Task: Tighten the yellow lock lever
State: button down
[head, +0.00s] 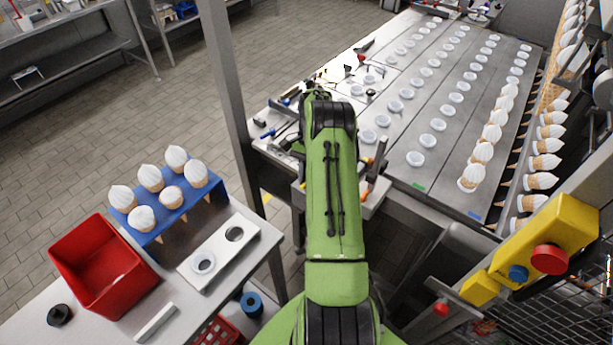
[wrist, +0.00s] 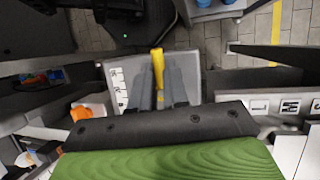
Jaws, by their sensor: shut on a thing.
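The yellow lock lever (wrist: 158,57) stands out against a light grey plate (wrist: 196,64) with printed marks, in the middle of the wrist view. My gripper (wrist: 159,76) has its grey fingers on either side of the lever and is shut on it. The fingers cover part of the lever's sides. In the head view my green arm reaches forward to the near end of the long work table and hides the gripper. I cannot tell the lever's exact angle relative to its locked position.
The long metal table (head: 395,150) carries rows of white cups and cones. At left are a red bin (head: 104,265), a blue cone rack (head: 188,208) and a white holed plate (head: 218,262). A yellow button box (head: 548,236) stands at right. Tools lie left of my arm.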

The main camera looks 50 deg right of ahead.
jog(key=c, duration=1.1)
grip_release()
jog(key=p+v, duration=0.5)
jog(key=v, duration=0.7)
jog(key=shift+r+p, duration=0.1)
jog(key=shift+p, duration=0.3)
